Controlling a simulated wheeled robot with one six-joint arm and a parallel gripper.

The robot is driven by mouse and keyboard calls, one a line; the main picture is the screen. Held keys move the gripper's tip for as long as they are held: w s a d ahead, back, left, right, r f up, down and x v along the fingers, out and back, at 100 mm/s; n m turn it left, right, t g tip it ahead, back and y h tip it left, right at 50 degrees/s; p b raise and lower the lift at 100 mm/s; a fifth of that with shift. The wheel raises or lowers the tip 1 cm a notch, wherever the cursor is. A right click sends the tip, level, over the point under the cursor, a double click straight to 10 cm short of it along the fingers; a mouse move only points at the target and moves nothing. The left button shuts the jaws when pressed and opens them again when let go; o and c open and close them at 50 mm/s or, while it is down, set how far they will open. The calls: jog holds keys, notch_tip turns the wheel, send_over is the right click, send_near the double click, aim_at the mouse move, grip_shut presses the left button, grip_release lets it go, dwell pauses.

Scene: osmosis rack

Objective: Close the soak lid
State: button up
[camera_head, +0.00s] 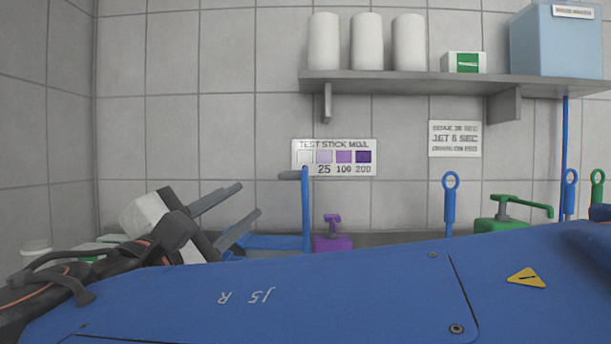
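My gripper (250,198) is at the lower left, with its two grey fingers apart and nothing seen between them. Just right of the fingers is a low blue container (275,242), partly hidden behind my own blue arm link. A thin blue upright piece (305,212) with a grey end at its top left stands at the container's right side. It may be the soak lid standing open, seen edge-on, but I cannot tell for sure. The gripper's fingers are left of this upright, with a visible gap in the picture.
A purple pump bottle (332,242) stands right of the upright. A wall shelf (430,82) holds white rolls, a small box and a blue bin (555,45). My arm link hides the foreground.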

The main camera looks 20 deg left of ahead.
aim_at(283, 175)
jog(key=x, duration=1.7)
jog(key=shift+w+f, duration=0.1)
jog(key=shift+c, duration=0.2)
grip_shut()
